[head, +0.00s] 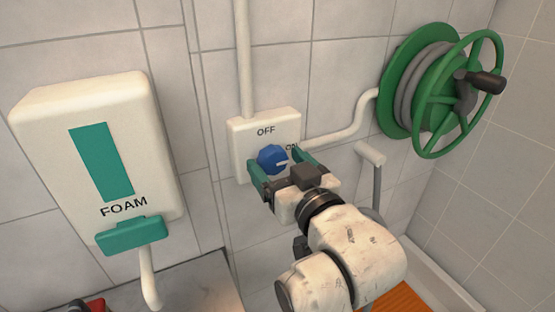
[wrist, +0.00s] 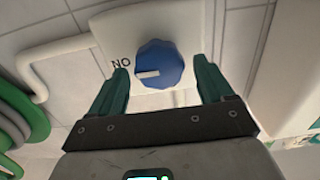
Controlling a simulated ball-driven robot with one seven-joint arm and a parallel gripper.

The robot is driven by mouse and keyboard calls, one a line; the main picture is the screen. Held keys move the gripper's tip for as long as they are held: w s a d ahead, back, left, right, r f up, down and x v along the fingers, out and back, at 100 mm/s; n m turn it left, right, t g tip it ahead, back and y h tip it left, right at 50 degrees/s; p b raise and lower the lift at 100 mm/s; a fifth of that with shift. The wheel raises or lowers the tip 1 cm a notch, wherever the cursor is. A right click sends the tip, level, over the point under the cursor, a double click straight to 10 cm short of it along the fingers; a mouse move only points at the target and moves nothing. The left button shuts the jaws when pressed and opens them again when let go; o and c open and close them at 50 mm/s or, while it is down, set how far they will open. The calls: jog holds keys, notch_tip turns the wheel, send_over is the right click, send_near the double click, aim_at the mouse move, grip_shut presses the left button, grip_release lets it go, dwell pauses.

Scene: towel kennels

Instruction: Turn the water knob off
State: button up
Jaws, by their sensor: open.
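The blue water knob (head: 270,156) sits on a cream wall plate (head: 246,131) marked OFF at the top and ON at the right. Its white pointer points right, towards ON. In the wrist view the knob (wrist: 158,58) shows upside down, its pointer towards the ON lettering. My gripper (head: 279,166) is open, with one green finger on each side of the knob. In the wrist view the gripper (wrist: 162,78) has gaps between its fingers and the knob; whether the tips reach level with it is hard to tell.
A cream FOAM dispenser (head: 157,120) with a green lever hangs at the left. A green hose reel (head: 420,90) with a crank is on the wall at the upper right. A cream pipe (head: 345,130) runs from the plate towards the reel.

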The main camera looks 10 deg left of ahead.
jog(key=shift+w+a, duration=0.25)
jog(key=shift+w, duration=0.1)
jog(key=c, duration=1)
